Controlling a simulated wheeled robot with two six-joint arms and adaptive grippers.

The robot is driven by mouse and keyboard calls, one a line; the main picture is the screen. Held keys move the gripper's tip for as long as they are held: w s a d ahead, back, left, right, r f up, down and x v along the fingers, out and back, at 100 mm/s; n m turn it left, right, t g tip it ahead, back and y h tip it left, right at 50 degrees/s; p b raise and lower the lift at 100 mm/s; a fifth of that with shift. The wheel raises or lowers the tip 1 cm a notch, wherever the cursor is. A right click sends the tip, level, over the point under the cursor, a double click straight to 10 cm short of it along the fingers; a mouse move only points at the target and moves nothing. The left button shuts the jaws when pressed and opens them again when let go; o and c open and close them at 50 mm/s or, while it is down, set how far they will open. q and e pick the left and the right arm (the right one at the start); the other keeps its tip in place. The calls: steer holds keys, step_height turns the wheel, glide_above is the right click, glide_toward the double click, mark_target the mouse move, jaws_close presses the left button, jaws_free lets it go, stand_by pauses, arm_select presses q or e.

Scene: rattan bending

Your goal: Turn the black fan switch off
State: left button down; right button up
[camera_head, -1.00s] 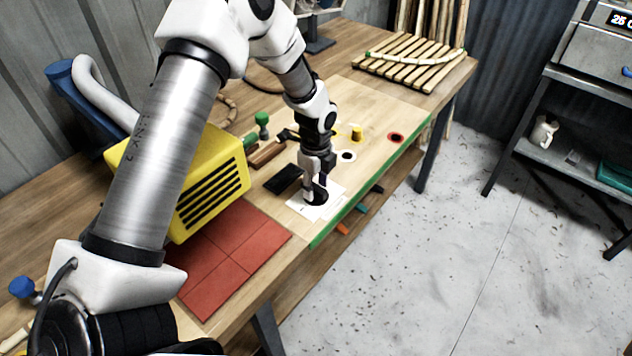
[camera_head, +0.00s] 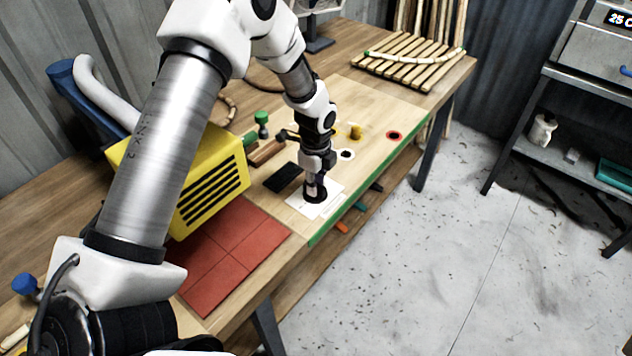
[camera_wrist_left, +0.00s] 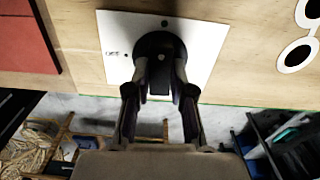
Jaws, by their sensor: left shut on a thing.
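The black fan switch (camera_wrist_left: 160,50) is a round black knob on a white plate (camera_wrist_left: 112,70), on the wooden bench top. In the head view the white plate (camera_head: 333,206) shows near the bench's green front edge, with the switch (camera_head: 316,196) partly hidden by my gripper. My left gripper (camera_wrist_left: 160,85) points down at the switch, its two fingers on either side of the knob's raised middle part and shut on it. It also shows in the head view (camera_head: 315,186). My right gripper is in neither view.
A black pad (camera_head: 283,178) lies left of the plate. A yellow slatted box (camera_head: 208,185) and red tiles (camera_head: 235,255) are farther left. A green-topped peg (camera_head: 262,122), a yellow knob (camera_head: 356,132) and a rattan rack (camera_head: 410,62) are farther back.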

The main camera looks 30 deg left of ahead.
arm_select(q)
steer(key=n, duration=0.1)
steer(key=n+p, duration=0.1)
steer(key=n, duration=0.1)
steer(key=shift+s+f+n, duration=0.1)
steer(key=shift+s+n, duration=0.1)
steer(key=shift+n, duration=0.1)
steer(key=n+p, duration=0.1)
steer(key=n, duration=0.3)
steer(key=shift+n+p, duration=0.3)
steer(key=shift+p, duration=0.1)
steer(key=n+p, duration=0.1)
steer(key=n, duration=0.3)
steer(key=shift+f+n, duration=0.1)
steer(key=shift+n, duration=0.2)
steer(key=shift+n+p, duration=0.8)
steer(key=shift+n, duration=1.4)
steer(key=shift+f, duration=0.1)
steer(key=c, duration=1)
jaws_free()
steer(key=shift+a, duration=0.1)
steer(key=shift+w, duration=0.1)
